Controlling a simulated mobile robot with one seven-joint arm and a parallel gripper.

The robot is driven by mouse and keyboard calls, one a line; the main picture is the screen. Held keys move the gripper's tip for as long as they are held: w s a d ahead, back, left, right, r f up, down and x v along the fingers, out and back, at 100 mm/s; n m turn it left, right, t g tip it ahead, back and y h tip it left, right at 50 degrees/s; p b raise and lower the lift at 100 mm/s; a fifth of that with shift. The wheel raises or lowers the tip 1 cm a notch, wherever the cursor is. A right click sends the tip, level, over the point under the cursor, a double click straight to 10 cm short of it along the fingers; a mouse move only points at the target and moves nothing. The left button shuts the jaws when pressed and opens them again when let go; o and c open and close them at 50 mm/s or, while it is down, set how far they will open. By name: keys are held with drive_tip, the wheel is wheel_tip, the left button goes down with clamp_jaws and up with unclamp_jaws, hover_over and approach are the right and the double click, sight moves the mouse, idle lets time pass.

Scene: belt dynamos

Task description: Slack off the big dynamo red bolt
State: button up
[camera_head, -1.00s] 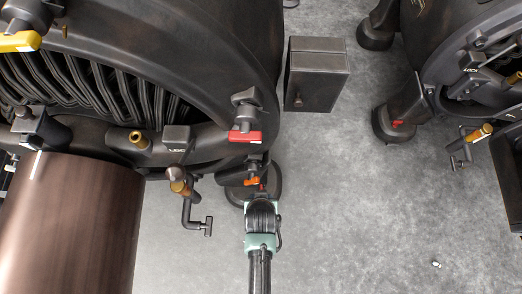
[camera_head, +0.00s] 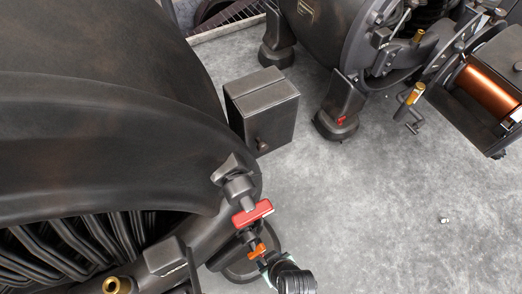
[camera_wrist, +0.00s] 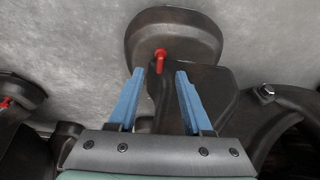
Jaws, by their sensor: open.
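The red bolt (camera_wrist: 160,58) stands out from the dark rounded foot (camera_wrist: 185,38) of the big dynamo in the wrist view. My gripper (camera_wrist: 160,72) is open, with two blue fingers and nothing held. The bolt's near end appears between the fingertips; I cannot tell how deep it reaches or if they touch. In the head view the big dynamo (camera_head: 110,150) fills the left, and my wrist (camera_head: 292,280) is at the bottom, beside the dynamo's foot (camera_head: 238,268).
A red handle (camera_head: 252,212) and an orange part (camera_head: 257,250) sit close above my wrist. A dark box (camera_head: 262,110) stands behind the big dynamo. A smaller dynamo (camera_head: 345,40) stands at upper right, with its own red bolt (camera_head: 341,120).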

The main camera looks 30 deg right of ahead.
sight(263, 254)
drive_tip(key=b+x, duration=0.4)
drive_tip(key=x, duration=0.3)
drive_tip(key=shift+w+f+b, duration=0.1)
drive_tip(key=shift+f+b, duration=0.3)
drive_tip(key=shift+c, duration=0.2)
clamp_jaws()
